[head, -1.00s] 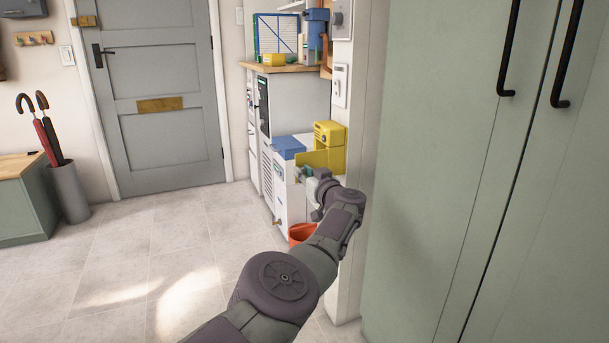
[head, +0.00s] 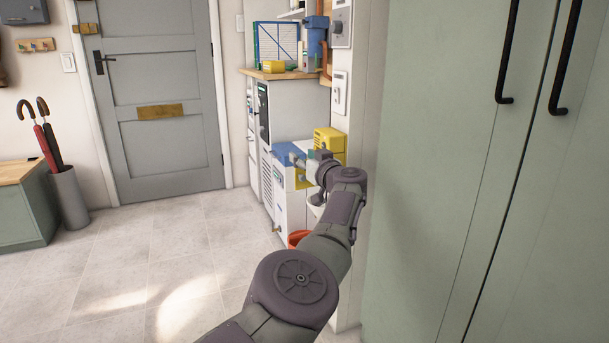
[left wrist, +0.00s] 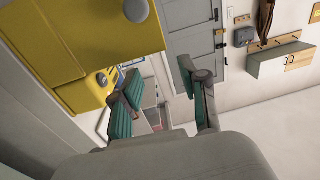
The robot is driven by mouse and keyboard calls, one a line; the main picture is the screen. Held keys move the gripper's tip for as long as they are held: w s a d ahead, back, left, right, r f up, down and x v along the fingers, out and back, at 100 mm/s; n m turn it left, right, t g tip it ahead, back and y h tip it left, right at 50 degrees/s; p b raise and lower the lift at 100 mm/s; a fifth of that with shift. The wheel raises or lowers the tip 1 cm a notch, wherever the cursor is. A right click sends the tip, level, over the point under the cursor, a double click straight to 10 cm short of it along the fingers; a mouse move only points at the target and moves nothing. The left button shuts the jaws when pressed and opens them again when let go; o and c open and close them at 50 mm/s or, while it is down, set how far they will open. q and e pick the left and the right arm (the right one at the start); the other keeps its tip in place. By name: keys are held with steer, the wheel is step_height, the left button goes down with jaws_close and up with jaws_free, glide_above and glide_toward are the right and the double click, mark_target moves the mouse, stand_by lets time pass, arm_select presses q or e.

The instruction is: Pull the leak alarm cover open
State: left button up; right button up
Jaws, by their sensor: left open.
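The leak alarm is a yellow box (head: 328,138) on the wall beside the white cabinet, and it shows large in the left wrist view (left wrist: 40,45). A yellow panel (left wrist: 105,30) with a pale round knob, apparently its cover, fills the upper left there. How far the cover stands open I cannot tell. In the head view my left gripper (head: 308,158) is in front of the lower part of the yellow box and hides much of it. In the left wrist view its teal fingers are spread (left wrist: 155,95), with nothing clearly between them. The panel's edge is close to the fingers. My right gripper is not in view.
A blue-topped white unit (head: 285,155) stands left of the gripper, with an orange bucket (head: 298,238) below. A tall green cupboard (head: 440,180) closes off the right. The tiled floor (head: 150,260) at left is clear.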

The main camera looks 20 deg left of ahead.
arm_select(q)
steer(key=shift+r, duration=1.7)
